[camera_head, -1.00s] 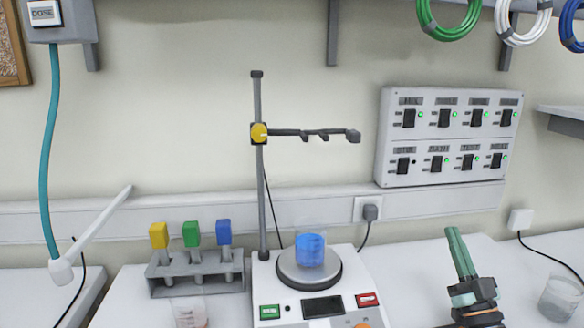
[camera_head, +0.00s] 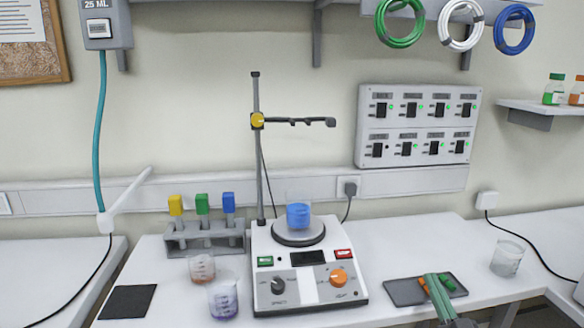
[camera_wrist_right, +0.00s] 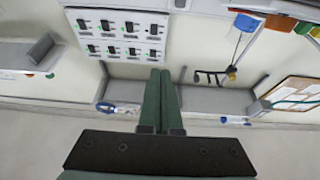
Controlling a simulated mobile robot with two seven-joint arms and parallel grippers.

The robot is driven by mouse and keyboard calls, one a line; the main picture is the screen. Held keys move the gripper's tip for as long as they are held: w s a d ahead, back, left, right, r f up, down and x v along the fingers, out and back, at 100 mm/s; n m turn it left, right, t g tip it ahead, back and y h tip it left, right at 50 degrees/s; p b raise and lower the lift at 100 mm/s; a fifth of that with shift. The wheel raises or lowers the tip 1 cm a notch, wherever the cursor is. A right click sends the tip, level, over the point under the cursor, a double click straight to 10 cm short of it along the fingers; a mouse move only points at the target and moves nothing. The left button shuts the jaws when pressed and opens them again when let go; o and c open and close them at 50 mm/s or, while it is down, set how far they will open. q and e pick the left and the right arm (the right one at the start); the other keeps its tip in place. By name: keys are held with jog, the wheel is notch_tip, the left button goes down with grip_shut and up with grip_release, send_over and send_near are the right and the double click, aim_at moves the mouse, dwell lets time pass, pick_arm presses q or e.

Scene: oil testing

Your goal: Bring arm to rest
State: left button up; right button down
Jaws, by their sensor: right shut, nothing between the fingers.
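My right gripper (camera_head: 437,290) is at the lower right of the head view, its green fingers over or in front of a dark tray (camera_head: 405,291). In the right wrist view its two green fingers (camera_wrist_right: 160,78) lie together, shut with nothing between them. They point toward the wall with the switch panel (camera_wrist_right: 120,32). My left gripper is not in view. A beaker of blue liquid (camera_head: 298,215) stands on the round plate of the white stirrer (camera_head: 310,272), apart from my right gripper.
Two beakers, one reddish (camera_head: 201,268) and one purple (camera_head: 223,299), stand left of the stirrer by a rack (camera_head: 205,239) with coloured-top items. A clear beaker (camera_head: 507,258) stands at right. A clamp stand (camera_head: 257,150) rises behind the stirrer. A dark mat (camera_head: 127,302) lies front left.

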jog(key=s+a+f+g+p, duration=0.1)
jog(key=s+a+f+g, duration=0.4)
jog(key=f, duration=0.4)
jog(key=s+a+f+g, duration=0.2)
jog(key=s+a+f, duration=0.1)
jog(key=s+f, duration=0.6)
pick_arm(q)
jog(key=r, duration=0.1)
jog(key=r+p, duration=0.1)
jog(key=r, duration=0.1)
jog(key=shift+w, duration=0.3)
pick_arm(e)
jog(key=s+a+f+g, duration=0.2)
jog(key=s+f+g, duration=0.1)
jog(key=s, duration=0.4)
jog(key=s+a+f+g, duration=0.2)
jog(key=s+f+g, duration=0.1)
jog(key=s+f, duration=0.3)
jog(key=shift+s+a+f+n, duration=0.2)
jog(key=shift+s+a+n, duration=0.1)
jog(key=shift+s, duration=0.7)
